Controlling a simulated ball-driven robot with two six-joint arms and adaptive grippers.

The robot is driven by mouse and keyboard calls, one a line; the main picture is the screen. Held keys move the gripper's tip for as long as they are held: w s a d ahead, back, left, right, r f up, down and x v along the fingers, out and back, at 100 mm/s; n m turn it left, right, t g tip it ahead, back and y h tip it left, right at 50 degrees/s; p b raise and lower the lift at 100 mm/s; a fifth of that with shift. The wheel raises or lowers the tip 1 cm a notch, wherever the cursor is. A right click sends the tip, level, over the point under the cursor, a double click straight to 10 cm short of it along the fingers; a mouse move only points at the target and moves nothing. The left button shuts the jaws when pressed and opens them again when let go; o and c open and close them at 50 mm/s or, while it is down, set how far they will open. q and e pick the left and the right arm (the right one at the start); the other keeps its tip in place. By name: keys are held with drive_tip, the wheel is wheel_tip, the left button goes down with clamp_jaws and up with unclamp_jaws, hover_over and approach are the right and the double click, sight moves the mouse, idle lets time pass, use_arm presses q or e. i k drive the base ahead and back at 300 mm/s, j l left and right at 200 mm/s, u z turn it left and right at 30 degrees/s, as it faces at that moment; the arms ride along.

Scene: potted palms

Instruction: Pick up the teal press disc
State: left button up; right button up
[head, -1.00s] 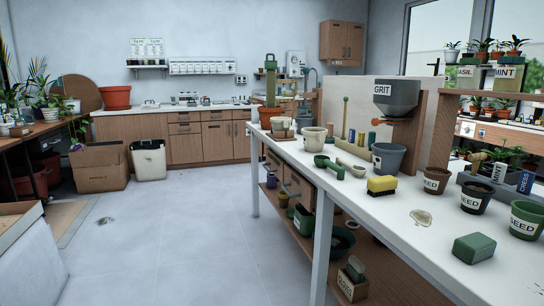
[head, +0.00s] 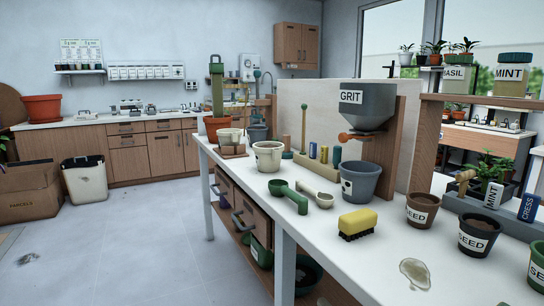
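I cannot make out a teal press disc for certain. A small teal cylinder (head: 337,155) stands upright in a row on the long white bench (head: 310,225), beside a yellow one (head: 324,154) and a blue one (head: 312,150). I cannot tell whether it is the disc. Neither of my grippers is in view.
On the bench are a grey GRIT hopper (head: 368,106) over a grey pot (head: 361,183), a green scoop (head: 289,197), a yellow brush (head: 357,221), a spill (head: 415,273), and SEED pots (head: 480,236). Open floor (head: 140,245) lies left of the bench.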

sight(284, 155)
drive_tip(key=i+j+u, duration=0.35)
drive_tip(key=i, duration=0.15)
drive_tip(key=i+j+u, duration=0.25)
drive_tip(key=i, duration=0.45)
drive_tip(key=i+u, duration=0.3)
drive_tip(key=i, duration=0.4)
drive_tip(key=i+j+z, duration=0.1)
drive_tip(key=i+z, duration=0.35)
drive_tip(key=i+j+z, duration=0.25)
drive_tip(key=i+z, duration=0.2)
drive_tip(key=i, duration=0.1)
